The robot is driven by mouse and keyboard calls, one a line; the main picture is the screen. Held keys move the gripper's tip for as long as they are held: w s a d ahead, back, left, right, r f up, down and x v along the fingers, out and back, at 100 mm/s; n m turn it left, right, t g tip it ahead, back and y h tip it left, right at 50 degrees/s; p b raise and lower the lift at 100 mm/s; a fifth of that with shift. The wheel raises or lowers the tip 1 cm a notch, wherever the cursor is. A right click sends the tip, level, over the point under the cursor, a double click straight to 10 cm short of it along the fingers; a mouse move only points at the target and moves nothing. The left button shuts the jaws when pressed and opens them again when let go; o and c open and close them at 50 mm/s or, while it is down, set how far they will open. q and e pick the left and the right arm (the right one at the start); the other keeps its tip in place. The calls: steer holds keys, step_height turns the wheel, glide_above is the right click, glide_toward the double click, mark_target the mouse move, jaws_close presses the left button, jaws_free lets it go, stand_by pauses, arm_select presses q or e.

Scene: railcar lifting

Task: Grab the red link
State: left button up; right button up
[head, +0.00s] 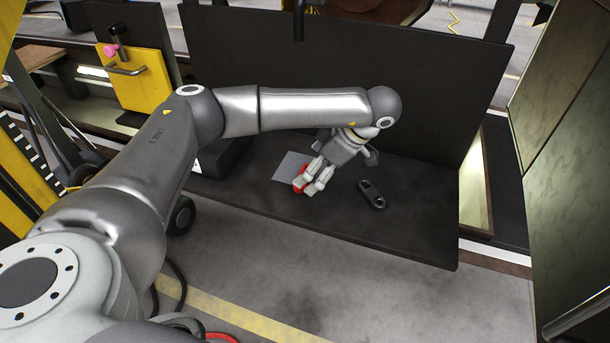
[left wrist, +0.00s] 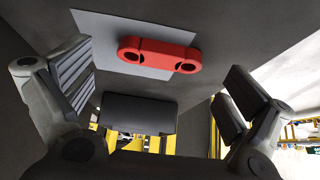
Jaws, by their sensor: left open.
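The red link (left wrist: 158,55) is a flat bar with a hole at each end. In the left wrist view it lies on a grey plate (left wrist: 105,28), ahead of and between the fingers, apart from both. In the head view only small red parts of the link (head: 299,184) show; my gripper hides the rest. My left gripper (head: 315,183) is over the plate (head: 291,166) in the head view. Its fingers are spread wide with nothing between them in the left wrist view (left wrist: 160,85). My right gripper is in neither view.
A black link (head: 371,194) lies on the dark shelf (head: 420,215), right of the gripper. A tall dark panel (head: 430,95) rises behind the shelf. A yellow block with a handle (head: 150,85) stands at the left. The shelf's right part is clear.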

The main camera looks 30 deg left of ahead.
arm_select(q)
steer(key=shift+x, duration=1.1)
steer(key=c, duration=1.2)
steer(key=shift+o, duration=0.2)
steer(key=shift+r, duration=0.15)
